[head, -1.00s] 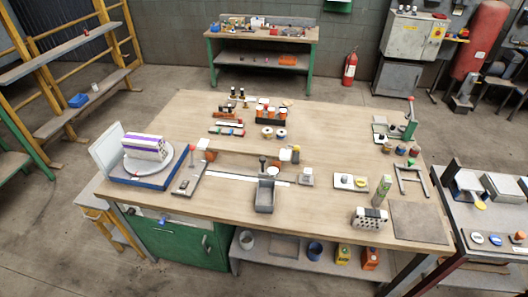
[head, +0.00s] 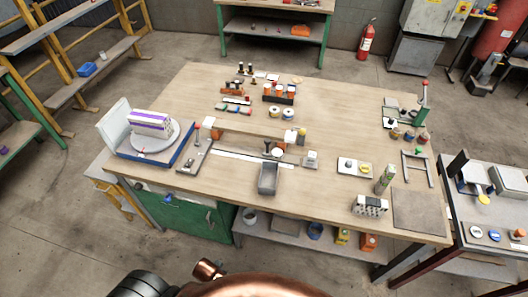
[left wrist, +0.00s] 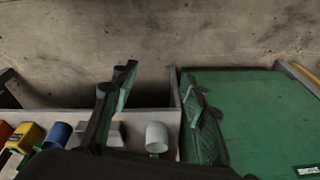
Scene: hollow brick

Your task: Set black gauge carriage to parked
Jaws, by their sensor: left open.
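The black gauge carriage appears to be the small dark knobbed piece (head: 267,147) on the long pale rail (head: 235,155) at the middle of the workbench in the head view. It is small there, and its exact shape and setting cannot be told. My right gripper is not in view.
A turntable with a white-and-purple block (head: 152,123) stands at the left of the workbench (head: 330,130). A green cabinet (left wrist: 265,110) and grey cup (left wrist: 157,136) are below.

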